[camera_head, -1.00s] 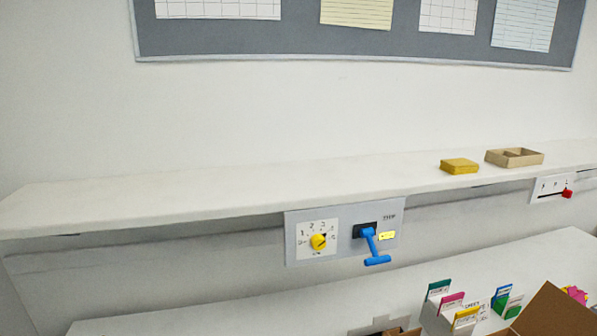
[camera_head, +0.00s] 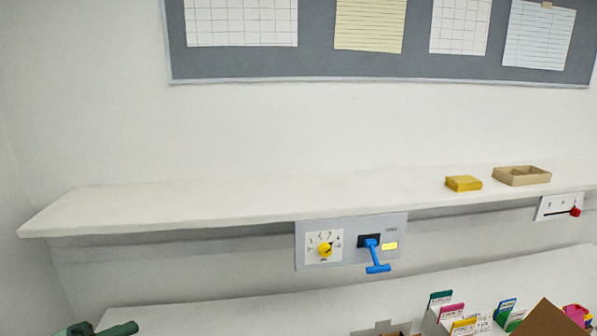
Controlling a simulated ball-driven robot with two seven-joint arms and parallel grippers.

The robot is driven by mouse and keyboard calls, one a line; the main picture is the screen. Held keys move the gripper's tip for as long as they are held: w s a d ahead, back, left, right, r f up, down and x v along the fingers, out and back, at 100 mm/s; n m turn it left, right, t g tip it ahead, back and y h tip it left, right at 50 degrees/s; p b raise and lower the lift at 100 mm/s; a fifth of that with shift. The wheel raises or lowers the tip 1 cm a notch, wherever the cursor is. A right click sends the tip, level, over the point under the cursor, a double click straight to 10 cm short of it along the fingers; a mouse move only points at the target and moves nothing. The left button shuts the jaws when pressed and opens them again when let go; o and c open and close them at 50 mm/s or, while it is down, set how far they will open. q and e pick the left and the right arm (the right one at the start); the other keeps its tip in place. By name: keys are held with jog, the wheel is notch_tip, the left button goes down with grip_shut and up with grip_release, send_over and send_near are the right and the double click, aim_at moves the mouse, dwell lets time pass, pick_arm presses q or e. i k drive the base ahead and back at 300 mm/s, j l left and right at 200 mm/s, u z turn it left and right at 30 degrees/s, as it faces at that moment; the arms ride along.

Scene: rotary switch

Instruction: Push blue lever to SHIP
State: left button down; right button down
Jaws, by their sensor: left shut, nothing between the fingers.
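The blue lever (camera_head: 375,258) sticks out of a dark slot on a grey panel (camera_head: 350,264) under the front edge of the white shelf. It hangs down, with its crossbar handle at the bottom. A small yellow label (camera_head: 390,246) is to the right of the lever, and small print above it is too small to read. My left gripper (camera_head: 118,329), dark green, just enters at the bottom left corner. It is shut and empty, well left of and below the lever, touching nothing. My right gripper is out of view.
A yellow rotary knob (camera_head: 325,250) on a white dial plate sits just left of the lever. A red slider (camera_head: 575,211) is at the far right. A yellow box (camera_head: 463,184) and a tan tray (camera_head: 522,176) rest on the shelf (camera_head: 200,205). Several coloured cards stand on the lower surface (camera_head: 250,312).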

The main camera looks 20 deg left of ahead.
aim_at(371, 244)
jog(key=k+l, duration=0.2)
jog(key=l, duration=0.2)
jog(key=k+l, duration=0.2)
jog(key=l, duration=0.2)
jog(key=k+l, duration=0.15)
jog(key=l, duration=0.25)
jog(key=k+l, duration=0.2)
jog(key=l, duration=0.2)
